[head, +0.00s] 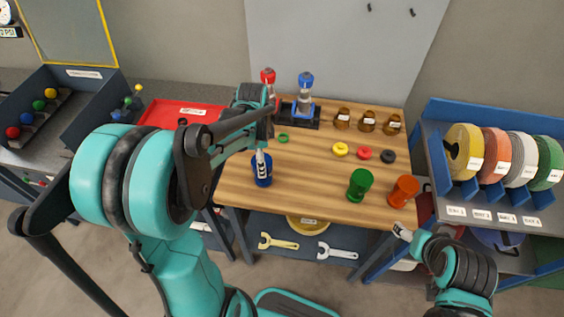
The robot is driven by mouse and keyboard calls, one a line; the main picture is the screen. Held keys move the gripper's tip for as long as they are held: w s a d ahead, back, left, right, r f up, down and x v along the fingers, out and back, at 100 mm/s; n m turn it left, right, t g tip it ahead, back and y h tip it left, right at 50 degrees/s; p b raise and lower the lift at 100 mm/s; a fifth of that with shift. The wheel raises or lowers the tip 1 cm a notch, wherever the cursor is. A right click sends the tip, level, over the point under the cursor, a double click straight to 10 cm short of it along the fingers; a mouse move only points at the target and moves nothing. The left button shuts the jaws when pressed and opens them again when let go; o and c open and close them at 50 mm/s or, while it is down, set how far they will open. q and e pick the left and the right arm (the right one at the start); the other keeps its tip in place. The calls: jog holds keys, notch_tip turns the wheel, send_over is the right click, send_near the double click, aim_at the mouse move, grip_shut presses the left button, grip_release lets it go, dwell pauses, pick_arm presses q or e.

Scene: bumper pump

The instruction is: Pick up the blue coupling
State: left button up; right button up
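The blue coupling (263,177) stands upright near the front left of the wooden table (310,205). My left arm reaches in from the left, and the pale fingertip of my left gripper (260,158) overlaps the coupling's top in the head view. I cannot tell whether it touches the coupling or is around it. The finger spacing is hidden, so open or shut does not show. My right gripper (402,232) is low at the right, in front of the table edge and away from the blue coupling. Its opening is too small to judge.
A green coupling (360,184) and an orange coupling (403,191) stand front right. Yellow, red and black rings (364,153) lie behind them, with small amber jars (367,121) further back. Red-topped and blue-topped bottles (305,88) stand in a black holder. The table's middle is clear.

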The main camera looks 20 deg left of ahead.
pick_arm(q)
jog(key=shift+w+d+f+m+b, duration=0.15)
jog(key=shift+w+f+b, duration=0.15)
jog(key=shift+f+b, duration=0.2)
jog(key=shift+w+a+f+m+b, duration=0.15)
jog(key=shift+w+f+b, duration=0.2)
jog(key=shift+f, duration=0.25)
notch_tip(320, 180, down, 7)
jog(key=b, duration=0.2)
jog(key=shift+s+d+r+b, duration=0.1)
jog(key=shift+r+b, duration=0.05)
jog(key=shift+b, duration=0.15)
jog(key=shift+f, duration=0.45)
jog(key=shift+r, duration=0.1)
jog(key=shift+c, duration=0.8)
jog(key=c, duration=1.1)
